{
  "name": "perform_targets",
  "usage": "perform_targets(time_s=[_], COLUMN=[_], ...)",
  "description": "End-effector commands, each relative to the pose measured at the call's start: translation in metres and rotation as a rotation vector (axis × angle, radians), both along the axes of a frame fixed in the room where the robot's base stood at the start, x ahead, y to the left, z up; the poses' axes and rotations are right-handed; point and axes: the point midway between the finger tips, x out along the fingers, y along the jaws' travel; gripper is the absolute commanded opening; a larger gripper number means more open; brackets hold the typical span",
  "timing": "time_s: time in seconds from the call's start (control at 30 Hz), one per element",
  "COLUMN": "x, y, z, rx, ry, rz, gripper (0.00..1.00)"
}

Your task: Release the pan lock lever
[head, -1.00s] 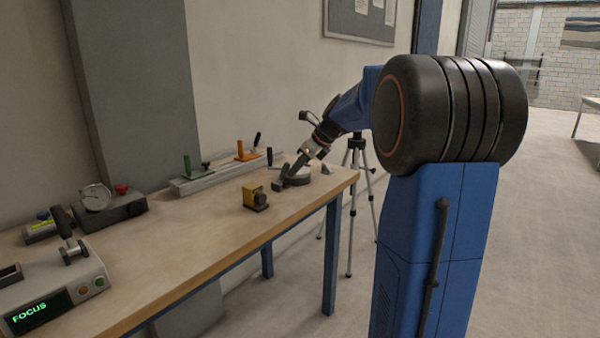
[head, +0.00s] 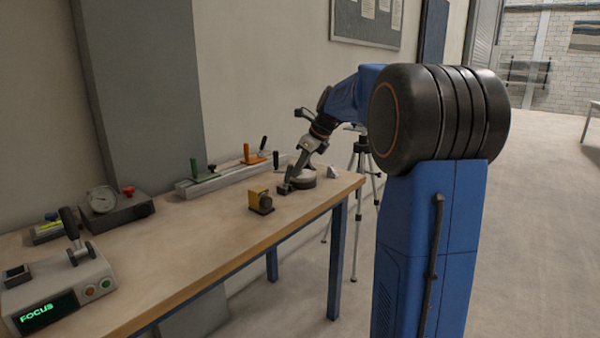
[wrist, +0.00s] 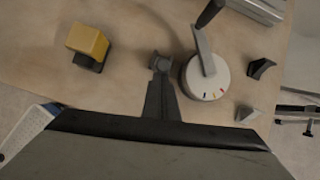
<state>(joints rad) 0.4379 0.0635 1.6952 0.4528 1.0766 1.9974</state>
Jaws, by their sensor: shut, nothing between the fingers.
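A round pale dial base (wrist: 207,77) with small coloured marks on its rim stands near the right end of the bench; in the head view the base (head: 302,181) is partly behind my gripper. A flat grey lever (wrist: 203,48) lies across its top, and a black handle (wrist: 210,13) rises at the lever's far end. I take this as the pan lock lever. My gripper (wrist: 160,62) is shut and empty, left of the dial base and apart from the lever. In the head view my gripper (head: 285,187) points down close to the bench top.
A yellow and black block (head: 261,201) stands left of the gripper. A rail (head: 223,179) with green and orange clamps lies behind. Small wedge blocks (wrist: 262,68) (wrist: 246,114) sit right of the dial. A FOCUS box (head: 58,287) and gauge (head: 104,200) stand far left.

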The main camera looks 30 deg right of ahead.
Motion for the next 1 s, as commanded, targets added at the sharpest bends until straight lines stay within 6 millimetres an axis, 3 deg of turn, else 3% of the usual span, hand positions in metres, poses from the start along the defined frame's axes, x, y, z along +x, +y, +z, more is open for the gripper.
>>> perform_targets(time_s=[0.5, 1.0], x=[0.037, 0.066], y=[0.014, 0.024], z=[0.015, 0.018], rx=[-0.132, -0.127], ry=[0.358, 0.349], rz=[0.003, 0.002], gripper=[0.0, 0.0])
